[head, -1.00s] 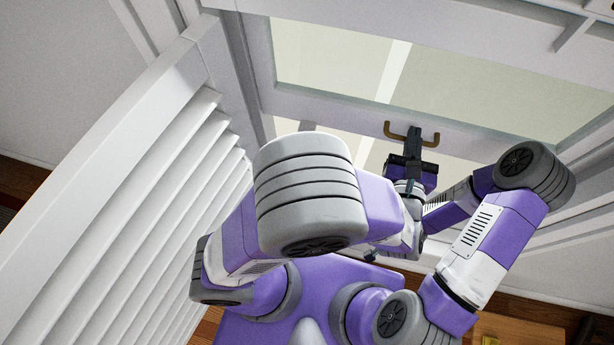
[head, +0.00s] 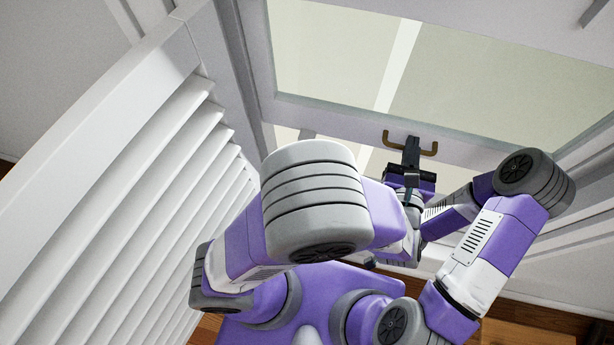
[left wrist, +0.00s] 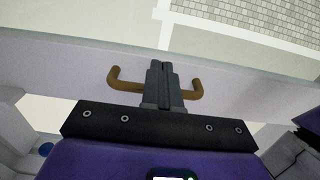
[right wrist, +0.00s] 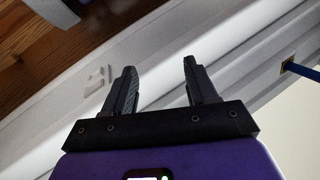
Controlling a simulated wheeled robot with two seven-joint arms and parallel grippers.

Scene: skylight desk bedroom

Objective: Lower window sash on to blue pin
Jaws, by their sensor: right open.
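The white window sash (head: 350,122) spans the head view, with pale glass above its bottom rail. A brown U-shaped handle (head: 429,149) is fixed on that rail; it also shows in the left wrist view (left wrist: 193,92). My left gripper (head: 411,147) is shut across the middle of the handle bar, its dark fingers (left wrist: 162,72) together there. A blue pin (right wrist: 303,71) sticks out of a small brass-coloured fitting on the white frame at the right of the right wrist view. My right gripper (right wrist: 160,72) is open and empty, apart from the pin. It is hidden in the head view.
A white louvred shutter (head: 130,165) stands open on the left, close to my left arm. White window frame and sill lie around the sash. Wooden floor (right wrist: 55,30) shows in the right wrist view.

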